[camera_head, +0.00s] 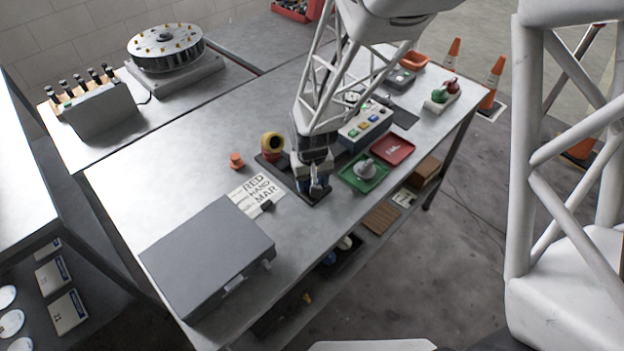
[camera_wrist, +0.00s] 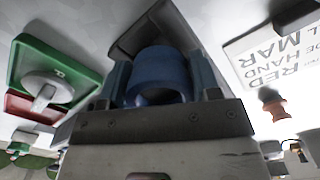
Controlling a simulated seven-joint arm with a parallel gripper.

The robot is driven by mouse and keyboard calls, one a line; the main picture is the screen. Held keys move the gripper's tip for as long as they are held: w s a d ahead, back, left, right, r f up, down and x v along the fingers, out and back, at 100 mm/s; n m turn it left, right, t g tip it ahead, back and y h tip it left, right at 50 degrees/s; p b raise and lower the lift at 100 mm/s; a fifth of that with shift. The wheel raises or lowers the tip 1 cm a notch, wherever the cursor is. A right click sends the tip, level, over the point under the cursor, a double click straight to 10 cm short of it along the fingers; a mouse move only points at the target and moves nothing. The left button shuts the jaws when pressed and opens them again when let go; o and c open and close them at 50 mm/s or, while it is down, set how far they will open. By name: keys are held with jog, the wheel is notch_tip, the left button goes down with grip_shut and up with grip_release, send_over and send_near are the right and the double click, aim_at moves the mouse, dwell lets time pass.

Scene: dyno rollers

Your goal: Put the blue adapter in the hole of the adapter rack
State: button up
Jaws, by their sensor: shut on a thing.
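The blue adapter (camera_wrist: 160,72) is a short blue ring-shaped piece seen between the two fingers of my gripper in the wrist view. My gripper (camera_head: 316,187) is shut on it, low over the front end of the dark rack plate (camera_head: 266,165). The plate also shows behind the adapter in the wrist view (camera_wrist: 138,38). A yellow and red adapter (camera_head: 272,145) stands at the plate's far end. The hole under the blue adapter is hidden, and I cannot tell whether the adapter touches the plate.
A green tray (camera_head: 347,178) and red tray (camera_head: 393,151) lie right of my gripper. A button box (camera_head: 364,131) stands behind them. A printed card (camera_head: 247,197), an orange piece (camera_head: 236,161) and a large grey case (camera_head: 207,258) are to the left.

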jog(key=shift+s+f, duration=0.15)
jog(key=shift+f, duration=1.05)
dwell(0.5)
jog(key=o, duration=0.8)
jog(key=shift+o, duration=0.3)
jog(key=shift+r, duration=0.85)
jog(key=shift+o, duration=0.9)
notch_tip(320, 180, up, 7)
jog(key=shift+r, duration=0.4)
